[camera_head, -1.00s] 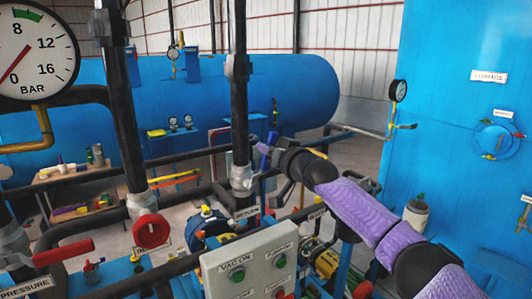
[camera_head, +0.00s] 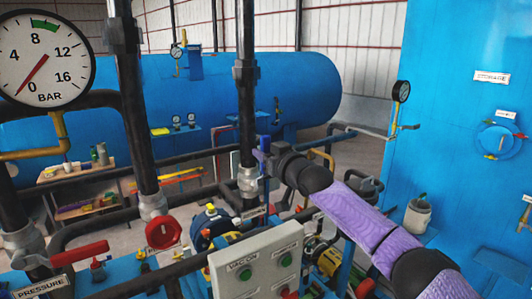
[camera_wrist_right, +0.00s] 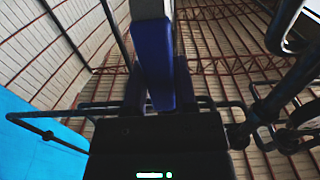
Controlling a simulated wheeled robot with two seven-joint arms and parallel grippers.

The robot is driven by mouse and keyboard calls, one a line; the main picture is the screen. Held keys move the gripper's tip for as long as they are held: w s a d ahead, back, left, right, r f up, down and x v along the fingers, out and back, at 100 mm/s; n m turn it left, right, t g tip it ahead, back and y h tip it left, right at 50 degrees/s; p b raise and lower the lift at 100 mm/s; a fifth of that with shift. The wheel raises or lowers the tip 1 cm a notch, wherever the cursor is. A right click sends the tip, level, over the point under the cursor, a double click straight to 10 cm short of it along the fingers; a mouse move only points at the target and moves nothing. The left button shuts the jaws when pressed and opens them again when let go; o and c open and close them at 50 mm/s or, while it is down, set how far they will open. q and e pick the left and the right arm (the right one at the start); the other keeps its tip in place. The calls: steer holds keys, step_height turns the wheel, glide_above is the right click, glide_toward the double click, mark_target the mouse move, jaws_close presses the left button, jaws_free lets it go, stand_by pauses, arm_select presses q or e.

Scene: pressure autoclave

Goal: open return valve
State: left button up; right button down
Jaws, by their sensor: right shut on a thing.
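The return valve has a blue handle (camera_head: 261,158) beside the black vertical pipe in the middle of the head view. A small RETURN label (camera_head: 254,212) sits below it. My right gripper (camera_head: 266,148) comes in from the lower right and is shut on the handle. In the right wrist view the blue handle (camera_wrist_right: 155,62) stands between the dark fingers. The gripper hides part of the handle and valve body in the head view. My left gripper is not in view.
A red-handled valve (camera_head: 75,253) and a red round valve (camera_head: 163,232) stand at left. A grey control box (camera_head: 255,262) with green buttons is in front. A large pressure gauge (camera_head: 42,60) hangs at upper left. The blue storage tank (camera_head: 460,110) stands at right.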

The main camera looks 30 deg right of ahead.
steer(key=shift+f, duration=0.15)
steer(key=shift+c, duration=2)
jaws_free()
steer(key=shift+a, duration=0.1)
steer(key=s+b, duration=0.4)
steer(key=s, duration=0.6)
steer(key=shift+d+b, duration=0.4)
